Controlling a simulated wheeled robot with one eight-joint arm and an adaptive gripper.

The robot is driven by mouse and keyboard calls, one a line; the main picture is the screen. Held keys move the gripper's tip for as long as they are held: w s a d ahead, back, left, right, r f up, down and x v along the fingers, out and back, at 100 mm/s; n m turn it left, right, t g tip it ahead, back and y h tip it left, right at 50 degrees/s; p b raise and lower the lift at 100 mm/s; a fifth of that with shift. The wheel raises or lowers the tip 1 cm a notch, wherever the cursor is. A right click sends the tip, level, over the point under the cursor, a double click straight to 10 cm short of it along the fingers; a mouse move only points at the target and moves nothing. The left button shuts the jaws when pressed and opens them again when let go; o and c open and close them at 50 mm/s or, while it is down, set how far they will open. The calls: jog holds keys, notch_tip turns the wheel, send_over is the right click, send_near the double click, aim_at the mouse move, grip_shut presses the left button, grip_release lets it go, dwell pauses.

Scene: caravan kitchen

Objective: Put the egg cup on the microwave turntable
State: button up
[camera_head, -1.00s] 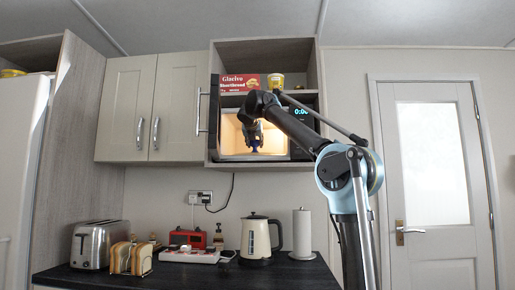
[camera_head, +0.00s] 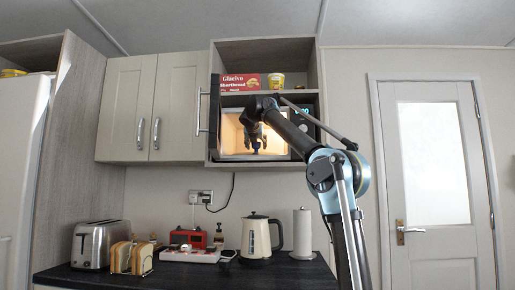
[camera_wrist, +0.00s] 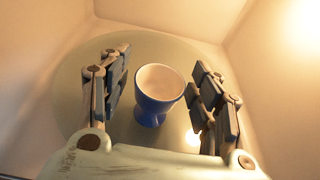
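The egg cup (camera_wrist: 158,90), blue outside and white inside, stands upright on the round glass turntable (camera_wrist: 82,88) inside the lit microwave (camera_head: 228,140). In the wrist view it sits between the two fingers of my gripper (camera_wrist: 160,88). The fingers are spread, and a gap shows on each side of the cup. In the head view my gripper (camera_head: 256,145) reaches into the microwave opening with its fingers pointing down. The cup is too small there to make out clearly.
The microwave walls close in around my gripper, with a bright lamp at the right. A red shortbread box (camera_head: 240,82) and a yellow tub (camera_head: 276,80) stand above the microwave. A kettle (camera_head: 256,238), toaster (camera_head: 92,243) and paper towel roll (camera_head: 302,233) stand on the counter below.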

jog(key=v, duration=1.2)
jog(key=shift+r, duration=0.15)
jog(key=shift+s, duration=0.1)
dwell(0.4)
